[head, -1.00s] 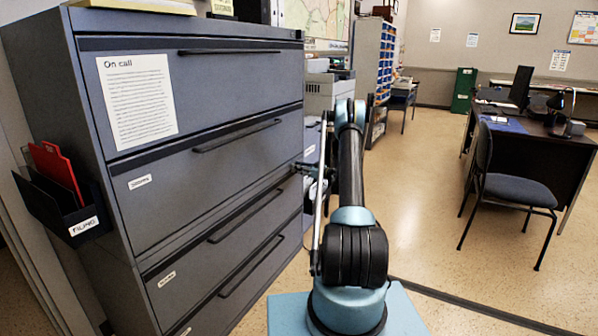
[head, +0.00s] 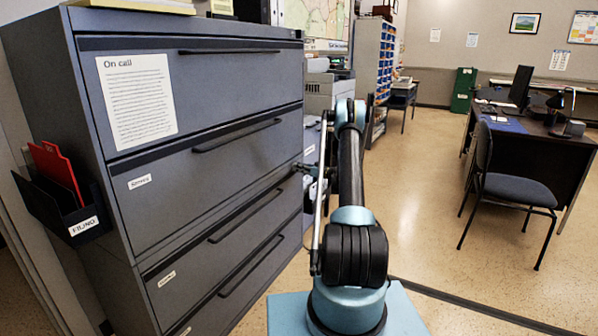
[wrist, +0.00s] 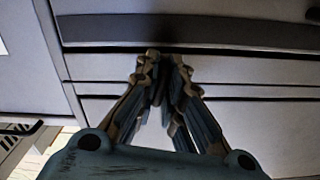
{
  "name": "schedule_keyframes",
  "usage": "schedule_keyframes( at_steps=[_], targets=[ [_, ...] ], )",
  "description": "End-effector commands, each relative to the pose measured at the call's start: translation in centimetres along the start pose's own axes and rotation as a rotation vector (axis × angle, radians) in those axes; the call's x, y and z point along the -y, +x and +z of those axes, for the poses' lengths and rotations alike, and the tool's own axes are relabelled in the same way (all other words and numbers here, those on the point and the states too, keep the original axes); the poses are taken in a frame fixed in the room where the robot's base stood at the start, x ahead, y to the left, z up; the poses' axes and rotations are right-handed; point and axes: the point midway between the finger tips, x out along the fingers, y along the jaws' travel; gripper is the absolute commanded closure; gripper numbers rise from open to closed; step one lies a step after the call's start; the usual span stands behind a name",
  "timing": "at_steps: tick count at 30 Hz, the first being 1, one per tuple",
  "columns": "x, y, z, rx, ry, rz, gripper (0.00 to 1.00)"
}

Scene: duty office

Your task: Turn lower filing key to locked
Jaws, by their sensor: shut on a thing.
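The grey filing cabinet (head: 200,190) fills the left of the head view; its drawer fronts also show in the wrist view (wrist: 240,68). My gripper (head: 304,168) is at the cabinet's right front edge, around the height of the seam below the second drawer, partly hidden by my arm. In the wrist view my gripper (wrist: 165,62) has its fingertips drawn close together against the cabinet front, near a drawer seam. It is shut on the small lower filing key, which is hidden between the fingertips. I cannot see which way the key is turned.
Long drawer handles (head: 245,215) stick out from the cabinet front. A filing pocket (head: 75,205) with a red folder (head: 57,172) hangs on its left side. A printer (head: 328,92) stands behind. A chair (head: 510,190) and desk (head: 540,150) stand right, with clear floor between.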

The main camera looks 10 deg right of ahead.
Motion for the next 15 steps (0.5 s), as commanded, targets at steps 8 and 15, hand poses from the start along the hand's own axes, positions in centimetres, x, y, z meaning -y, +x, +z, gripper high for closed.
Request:
schedule_keyframes(
  at_steps=[8, 15],
  targets=[
    [0.04, 0.09, 0.02, 0.000, 0.258, -0.002, 1.00],
    [0.01, 0.12, 0.02, 0.000, 0.486, -0.001, 1.00]
  ],
)
